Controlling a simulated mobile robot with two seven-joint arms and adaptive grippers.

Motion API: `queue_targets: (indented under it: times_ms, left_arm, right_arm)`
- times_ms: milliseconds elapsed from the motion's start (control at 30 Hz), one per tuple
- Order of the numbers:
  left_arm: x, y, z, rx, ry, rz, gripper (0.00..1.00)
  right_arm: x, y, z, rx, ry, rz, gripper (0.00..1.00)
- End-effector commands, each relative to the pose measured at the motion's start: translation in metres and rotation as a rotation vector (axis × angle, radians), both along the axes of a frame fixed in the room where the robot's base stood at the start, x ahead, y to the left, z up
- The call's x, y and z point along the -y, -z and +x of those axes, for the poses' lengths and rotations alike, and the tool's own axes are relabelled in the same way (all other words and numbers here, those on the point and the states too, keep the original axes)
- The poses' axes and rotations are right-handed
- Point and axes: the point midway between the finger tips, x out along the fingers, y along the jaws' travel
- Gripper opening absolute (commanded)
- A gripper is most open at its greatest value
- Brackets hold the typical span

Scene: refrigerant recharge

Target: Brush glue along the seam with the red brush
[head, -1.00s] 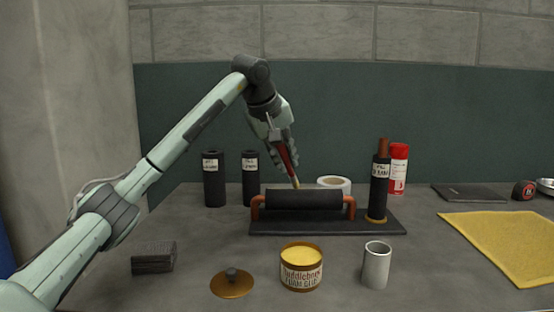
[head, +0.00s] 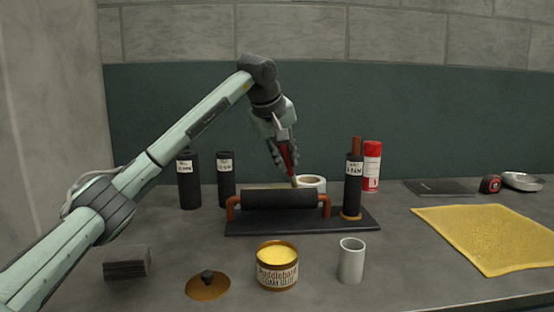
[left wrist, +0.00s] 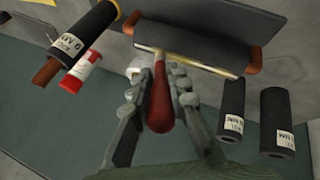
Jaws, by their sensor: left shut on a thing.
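My left gripper (head: 282,147) is shut on the red brush (head: 289,160), which points down at a slight tilt. The red handle also shows between the fingers in the left wrist view (left wrist: 160,103). The brush tip is at the upper back side of the black foam tube (head: 280,199), right of its middle; exact contact is hard to tell. In the left wrist view a pale, yellowish seam line (left wrist: 200,66) runs along the tube (left wrist: 195,45), and the tip meets it. The open glue tin (head: 277,276) holds yellow glue in front. My right gripper is not in view.
The tube sits on a copper pipe (head: 325,206) over a dark base plate (head: 290,227). An upright black tube (head: 353,180), red-and-white can (head: 371,168) and white tape roll (head: 312,182) stand close by.

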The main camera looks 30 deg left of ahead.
Motion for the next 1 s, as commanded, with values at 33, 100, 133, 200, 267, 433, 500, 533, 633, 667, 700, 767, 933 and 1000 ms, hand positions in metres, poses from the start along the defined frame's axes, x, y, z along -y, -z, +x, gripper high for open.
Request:
queue_targets:
  times_ms: [33,100,133,200,267,433,500,533,633,667,700,767,933,1000]
  left_arm:
    - [0.004,0.000,0.003,-0.001,0.001,0.000,0.00]
    - [0.008,0.000,0.005,-0.001,0.000,0.001,0.00]
    - [0.009,-0.001,0.006,-0.001,0.000,0.000,0.00]
    - [0.010,-0.001,0.006,-0.001,-0.001,0.000,0.00]
    - [0.011,-0.001,0.007,-0.001,-0.001,0.000,0.00]
    - [0.021,0.000,0.013,0.000,0.001,0.001,0.00]
    - [0.027,0.000,0.016,0.001,0.001,0.000,0.00]
    - [0.029,0.000,0.017,0.001,0.001,0.000,0.00]
    - [0.036,0.000,0.022,0.000,0.001,0.001,0.00]
    - [0.038,0.000,0.023,0.000,0.001,0.001,0.00]
    - [0.039,0.000,0.024,0.000,0.000,0.000,0.00]
    - [0.040,0.000,0.025,0.000,-0.002,0.001,0.00]
    - [0.039,0.000,0.024,-0.001,-0.001,0.000,0.00]
    - [0.036,0.000,0.022,-0.001,-0.002,-0.001,0.00]
  right_arm:
    - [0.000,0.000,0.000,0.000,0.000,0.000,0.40]
    - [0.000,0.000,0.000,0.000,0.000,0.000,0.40]
    - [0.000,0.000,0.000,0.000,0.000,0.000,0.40]
    - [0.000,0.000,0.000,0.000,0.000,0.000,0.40]
    - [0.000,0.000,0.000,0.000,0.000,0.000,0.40]
    - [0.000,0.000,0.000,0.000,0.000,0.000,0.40]
    - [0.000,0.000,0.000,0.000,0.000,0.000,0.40]
    - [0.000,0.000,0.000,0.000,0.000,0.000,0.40]
    - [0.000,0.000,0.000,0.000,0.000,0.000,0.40]
    - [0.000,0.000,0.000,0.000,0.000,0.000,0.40]
    - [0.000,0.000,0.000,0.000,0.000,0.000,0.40]
    - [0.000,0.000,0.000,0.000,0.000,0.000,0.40]
    - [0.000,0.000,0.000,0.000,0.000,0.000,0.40]
    - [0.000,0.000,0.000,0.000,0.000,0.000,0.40]
